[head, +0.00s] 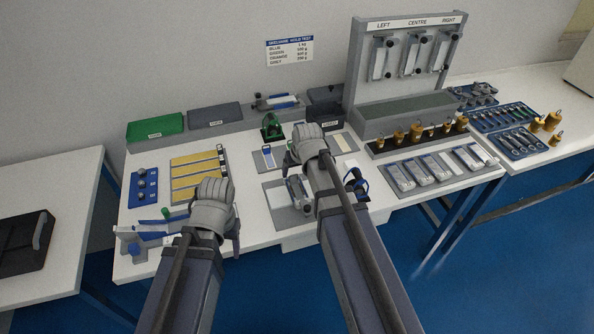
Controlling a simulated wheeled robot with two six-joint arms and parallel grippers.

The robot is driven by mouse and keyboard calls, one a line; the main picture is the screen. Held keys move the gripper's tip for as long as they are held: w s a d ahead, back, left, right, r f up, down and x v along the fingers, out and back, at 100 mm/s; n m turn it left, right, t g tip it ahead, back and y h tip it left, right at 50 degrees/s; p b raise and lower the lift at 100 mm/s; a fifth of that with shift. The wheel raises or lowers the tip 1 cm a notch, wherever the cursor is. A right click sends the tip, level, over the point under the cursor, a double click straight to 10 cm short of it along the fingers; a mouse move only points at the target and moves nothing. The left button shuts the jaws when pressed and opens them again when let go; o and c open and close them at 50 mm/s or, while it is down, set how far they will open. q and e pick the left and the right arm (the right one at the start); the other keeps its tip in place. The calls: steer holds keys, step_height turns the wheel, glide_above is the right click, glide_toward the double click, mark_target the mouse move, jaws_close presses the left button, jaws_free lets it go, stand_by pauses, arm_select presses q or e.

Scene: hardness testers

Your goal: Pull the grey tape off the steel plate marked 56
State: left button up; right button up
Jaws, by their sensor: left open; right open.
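I cannot read the number 56 on any plate, and I cannot make out which strip is the grey tape. A grey board with a silver piece (277,196) lies at the front middle of the table, partly hidden by my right arm. Silver blocks (421,171) lie in a row on a grey tray at the right. Three plates hang on the stand under LEFT (381,57), CENTRE (412,54) and RIGHT (440,50). My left gripper (213,190) is open over the front left, by the yellow-striped board. My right gripper (308,133) is open above the table's middle.
The yellow-striped board (185,181) and a blue tray with knobs (144,187) are at the left. Green (155,128) and grey (215,115) bins stand along the back. Brass weights (416,133) stand before the upright stand (357,70). Bare white table (250,234) shows at the front.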

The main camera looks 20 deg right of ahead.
mark_target(294, 180)
steer(key=b+x, duration=0.6)
steer(key=x, duration=0.1)
steer(key=shift+f, duration=0.1)
steer(key=shift+c, duration=0.3)
jaws_close()
stand_by(0.8)
